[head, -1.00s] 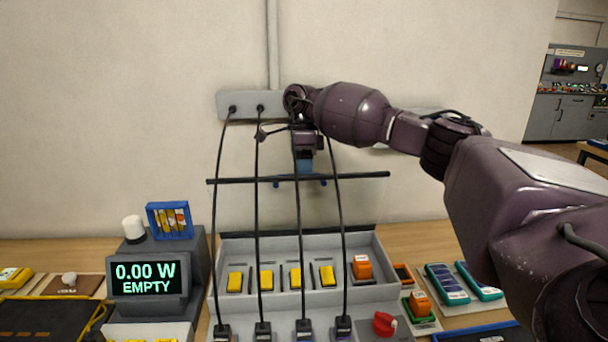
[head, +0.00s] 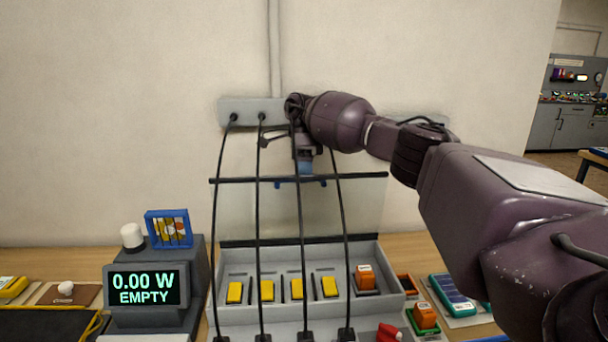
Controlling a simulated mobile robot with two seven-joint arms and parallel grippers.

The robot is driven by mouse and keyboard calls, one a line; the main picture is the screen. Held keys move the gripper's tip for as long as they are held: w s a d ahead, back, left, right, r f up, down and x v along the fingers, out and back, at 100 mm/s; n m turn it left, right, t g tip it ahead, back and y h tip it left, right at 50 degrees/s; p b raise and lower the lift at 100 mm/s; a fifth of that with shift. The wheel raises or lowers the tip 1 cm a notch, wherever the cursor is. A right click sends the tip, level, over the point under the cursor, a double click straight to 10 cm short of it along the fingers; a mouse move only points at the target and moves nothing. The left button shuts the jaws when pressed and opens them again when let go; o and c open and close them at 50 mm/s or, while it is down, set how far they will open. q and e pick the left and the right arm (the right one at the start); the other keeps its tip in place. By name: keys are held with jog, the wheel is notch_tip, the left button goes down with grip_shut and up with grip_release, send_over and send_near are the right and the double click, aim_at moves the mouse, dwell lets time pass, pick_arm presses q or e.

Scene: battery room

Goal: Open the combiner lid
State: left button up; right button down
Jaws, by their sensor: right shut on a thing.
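The combiner box (head: 375,262) is a grey tray with a row of yellow switches and one orange switch, standing open at the top. Its clear lid (head: 335,215) stands raised at the back edge, with a dark bar (head: 232,180) along its top. My right gripper (head: 306,166) is at the middle of that bar, shut on the lid's blue handle (head: 306,168). Its fingertips are partly hidden by cables and the wrist. My left gripper is not in view.
Several black cables (head: 258,205) hang from a grey wall box (head: 240,112) in front of the lid. A red knob (head: 389,333) and teal-framed panels (head: 452,295) lie right.

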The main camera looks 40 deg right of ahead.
jog(key=shift+f, duration=0.6)
jog(key=c, duration=1.4)
grip_release()
jog(key=shift+o, duration=1.4)
jog(key=shift+w+d, duration=0.1)
jog(key=shift+w, duration=0.15)
jog(key=p+v, duration=0.2)
jog(key=v, duration=0.5)
jog(key=shift+r+p, duration=0.3)
jog(key=shift+r, duration=0.15)
